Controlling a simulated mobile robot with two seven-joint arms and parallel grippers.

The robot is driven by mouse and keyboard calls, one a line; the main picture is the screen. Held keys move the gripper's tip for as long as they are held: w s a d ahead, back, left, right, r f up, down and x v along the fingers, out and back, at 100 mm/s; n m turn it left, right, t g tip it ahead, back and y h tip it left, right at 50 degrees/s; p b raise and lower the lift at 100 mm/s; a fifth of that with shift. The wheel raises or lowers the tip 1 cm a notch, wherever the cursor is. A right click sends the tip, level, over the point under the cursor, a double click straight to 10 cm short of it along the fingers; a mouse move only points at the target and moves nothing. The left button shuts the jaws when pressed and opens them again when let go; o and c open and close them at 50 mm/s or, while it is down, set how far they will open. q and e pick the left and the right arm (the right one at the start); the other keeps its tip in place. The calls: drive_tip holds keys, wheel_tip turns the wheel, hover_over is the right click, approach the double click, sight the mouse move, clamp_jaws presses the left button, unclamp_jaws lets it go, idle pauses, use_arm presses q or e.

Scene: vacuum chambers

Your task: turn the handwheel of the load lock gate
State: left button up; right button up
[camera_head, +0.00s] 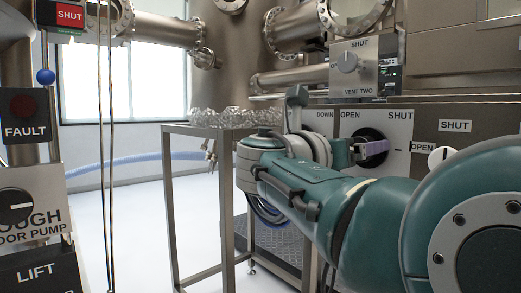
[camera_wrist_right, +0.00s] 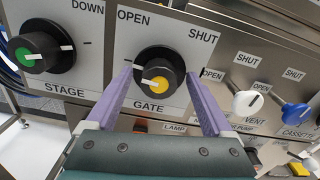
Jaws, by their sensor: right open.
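The gate handwheel is a round black knob with a yellow centre (camera_wrist_right: 158,72) on a white panel marked OPEN, SHUT and GATE. Its white pointer mark faces left in the right wrist view. My right gripper (camera_wrist_right: 160,77) is open, with one purple finger on each side of the knob. I cannot tell whether the fingers touch it. In the head view the right gripper (camera_head: 376,148) is at the same panel (camera_head: 400,122), and its fingers partly cover the dark knob (camera_head: 369,134). My left gripper is not in view.
A black knob with a green centre (camera_wrist_right: 34,53), marked STAGE, is left of the gate knob. White VENT (camera_wrist_right: 247,102) and blue CASSETTE (camera_wrist_right: 296,115) knobs are to the right. The white floor at left is partly open.

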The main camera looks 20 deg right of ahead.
drive_tip(key=shift+a, duration=0.1)
drive_tip(key=shift+c, duration=0.3)
drive_tip(key=shift+c, duration=0.7)
clamp_jaws()
